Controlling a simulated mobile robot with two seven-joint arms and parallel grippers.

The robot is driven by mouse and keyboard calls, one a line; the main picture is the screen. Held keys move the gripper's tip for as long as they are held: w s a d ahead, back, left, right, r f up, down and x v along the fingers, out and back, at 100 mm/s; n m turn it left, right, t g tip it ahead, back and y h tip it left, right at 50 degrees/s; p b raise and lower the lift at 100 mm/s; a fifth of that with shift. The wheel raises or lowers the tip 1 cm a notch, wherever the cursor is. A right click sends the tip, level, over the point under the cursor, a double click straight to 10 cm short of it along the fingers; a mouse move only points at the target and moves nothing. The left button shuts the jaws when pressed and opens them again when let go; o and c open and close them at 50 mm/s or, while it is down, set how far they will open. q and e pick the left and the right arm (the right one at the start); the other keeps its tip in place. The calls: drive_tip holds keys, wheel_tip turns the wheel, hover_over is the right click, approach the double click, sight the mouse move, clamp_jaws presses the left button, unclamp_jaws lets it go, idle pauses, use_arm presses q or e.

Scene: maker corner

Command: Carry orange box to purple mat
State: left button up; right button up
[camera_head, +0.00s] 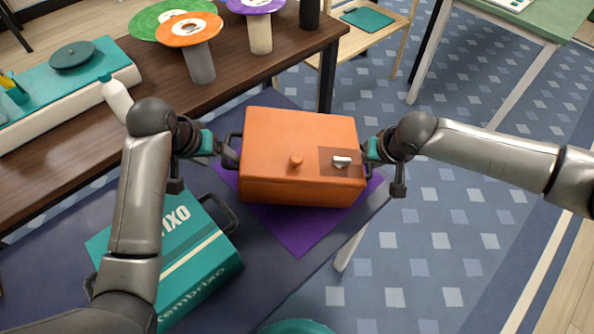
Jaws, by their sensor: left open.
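The orange box (290,135) has a knob and a small latch on its face and a dark handle at each side. It is over the purple mat (297,232), whose near part and edges show around it. The box looks as if it rests there, but its underside is hidden. My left gripper (222,146) is open at the box's left handle. My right gripper (372,150) is at the box's right side, where the handle is mostly hidden. Its fingers are too covered to tell their state.
A teal box (195,255) with a handle lies left of the mat on the dark table (60,275). Blue patterned floor (440,240) lies open on the right.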

use_arm(q)
drive_tip(key=shift+v, duration=1.75)
use_arm(e)
drive_tip(key=shift+a+r, duration=0.15)
drive_tip(key=shift+a, duration=0.1)
drive_tip(key=shift+d, duration=0.1)
drive_tip(key=shift+o, duration=1.3)
drive_tip(key=o, duration=0.4)
use_arm(q)
drive_tip(key=shift+d, duration=0.1)
use_arm(e)
drive_tip(key=shift+s+r, duration=0.1)
drive_tip(key=shift+r, duration=0.45)
use_arm(q)
drive_tip(key=shift+d, duration=0.1)
use_arm(e)
drive_tip(key=shift+v, duration=3.45)
use_arm(q)
drive_tip(key=shift+r, duration=0.1)
use_arm(e)
drive_tip(key=shift+d, duration=0.2)
